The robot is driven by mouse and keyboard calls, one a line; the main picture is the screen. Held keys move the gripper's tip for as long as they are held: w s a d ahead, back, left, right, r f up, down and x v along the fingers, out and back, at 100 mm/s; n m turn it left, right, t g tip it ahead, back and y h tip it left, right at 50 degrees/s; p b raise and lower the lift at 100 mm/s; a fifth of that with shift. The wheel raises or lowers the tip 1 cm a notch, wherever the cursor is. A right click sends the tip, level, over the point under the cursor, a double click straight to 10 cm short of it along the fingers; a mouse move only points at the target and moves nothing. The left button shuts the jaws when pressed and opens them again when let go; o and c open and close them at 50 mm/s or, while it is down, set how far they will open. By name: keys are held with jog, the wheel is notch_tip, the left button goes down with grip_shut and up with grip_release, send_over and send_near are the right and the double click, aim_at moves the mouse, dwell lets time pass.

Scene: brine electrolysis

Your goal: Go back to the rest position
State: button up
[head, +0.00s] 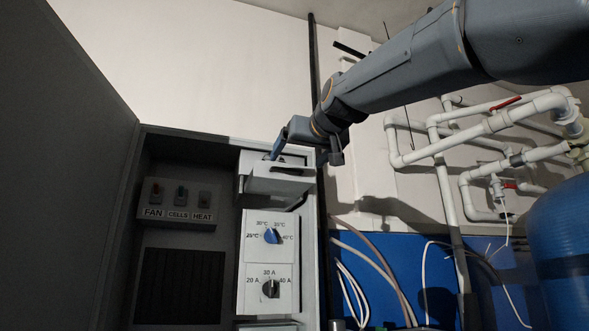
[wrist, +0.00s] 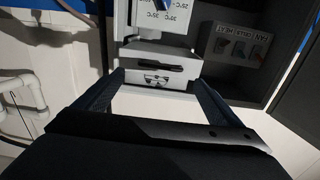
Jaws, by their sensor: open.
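My gripper (wrist: 160,88) is open in the wrist view, with its two fingers apart and nothing between them. In the head view my gripper (head: 278,148) is at the top of the white control panel, by a white box-like unit (head: 262,184) with a dark slot. I cannot tell whether the fingers touch that unit. The unit also shows in the wrist view (wrist: 150,56), beyond the fingertips. My arm reaches in from the upper right in the head view.
An open grey cabinet (head: 146,140) holds FAN, CELLS and HEAT switches (head: 179,205), a blue temperature knob (head: 272,236) and a current knob (head: 270,288). Its door (head: 75,170) stands at left. White pipes (head: 440,150) and a blue tank (head: 565,250) are at right.

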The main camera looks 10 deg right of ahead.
jog(key=shift+s, duration=0.25)
jog(key=shift+f, duration=0.1)
dwell(0.3)
jog(key=w+f+g, duration=0.1)
jog(key=w+f, duration=0.2)
jog(key=f, duration=0.4)
jog(key=w+f+g, duration=0.2)
jog(key=f, duration=0.6)
jog(key=s+d+f+m+g+h, duration=0.1)
jog(key=d+f+g, duration=0.15)
jog(key=f, duration=1.45)
jog(key=s+d+f+g+h, duration=0.1)
jog(key=d+f+g, duration=0.15)
jog(key=f, duration=1.45)
jog(key=s+d+f+g, duration=0.1)
jog(key=s+f+g, duration=0.3)
jog(key=s+f, duration=0.9)
jog(key=s+d+f+m+g+h, duration=0.1)
jog(key=s+f+g, duration=0.3)
jog(key=s+f, duration=0.9)
notch_tip(320, 180, down, 5)
jog(key=shift+s+d+f+g, duration=0.1)
jog(key=shift+s+d+g, duration=0.25)
jog(key=shift+d, duration=0.2)
